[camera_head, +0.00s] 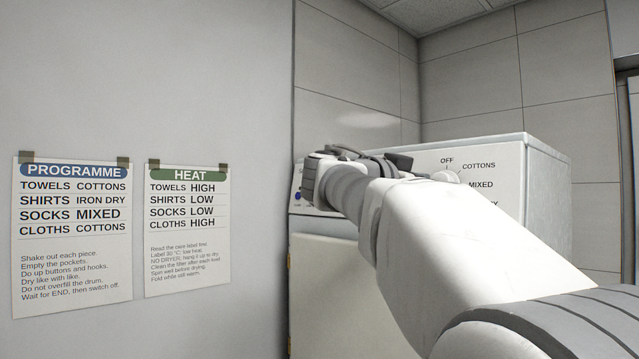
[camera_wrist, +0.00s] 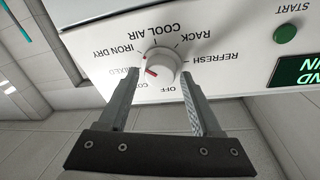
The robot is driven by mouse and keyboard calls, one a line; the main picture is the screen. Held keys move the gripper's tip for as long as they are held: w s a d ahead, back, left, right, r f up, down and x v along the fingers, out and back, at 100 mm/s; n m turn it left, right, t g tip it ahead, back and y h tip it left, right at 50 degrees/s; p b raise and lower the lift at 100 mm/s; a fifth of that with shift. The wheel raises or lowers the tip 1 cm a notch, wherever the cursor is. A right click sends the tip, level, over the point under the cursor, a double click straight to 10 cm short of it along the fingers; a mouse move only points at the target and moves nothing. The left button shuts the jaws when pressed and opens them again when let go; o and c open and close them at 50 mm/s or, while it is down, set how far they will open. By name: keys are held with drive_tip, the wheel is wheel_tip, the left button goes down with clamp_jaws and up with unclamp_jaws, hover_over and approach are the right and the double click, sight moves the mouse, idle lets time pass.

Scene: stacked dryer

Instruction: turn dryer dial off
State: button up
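The white dryer dial (camera_wrist: 160,68) is on the dryer's control panel, ringed by printed labels including OFF, COTTONS, IRON DRY, COOL AIR, RACK and REFRESH. A red mark on the dial's face sits toward the MIXED and COTTONS side, not at OFF; the exact setting is hard to tell. My gripper (camera_wrist: 161,82) is open, with one finger on each side of the dial in the wrist view; I cannot tell whether they touch it. In the head view the dial (camera_head: 445,176) shows only in part beyond my arm, and my gripper (camera_head: 400,161) is near the panel.
A green START button (camera_wrist: 285,33) and a lit green display (camera_wrist: 296,72) are on the same panel. The white dryer (camera_head: 545,190) stands against tiled walls. PROGRAMME (camera_head: 72,235) and HEAT (camera_head: 187,230) sheets hang on the left wall.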

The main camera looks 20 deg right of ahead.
clamp_jaws()
drive_tip(key=shift+f+n, duration=0.1)
drive_tip(key=shift+n, duration=0.2)
drive_tip(key=shift+s+d+r+n+t+y+p, duration=0.15)
drive_tip(key=shift+n+t+y+p, duration=0.85)
drive_tip(key=shift+n, duration=3.95)
drive_tip(key=shift+s+a+r+n+t+y+p, duration=0.1)
drive_tip(key=shift+n+t+y+p, duration=0.85)
drive_tip(key=shift+n, duration=4.05)
drive_tip(key=shift+s+d+r+n+t+y+p, duration=0.3)
drive_tip(key=shift+n+p, duration=1.15)
drive_tip(key=shift+n, duration=3.5)
drive_tip(key=shift+w+a+f+n, duration=0.15)
drive_tip(key=shift+a+f+n, duration=0.05)
drive_tip(key=shift+f+n, duration=0.1)
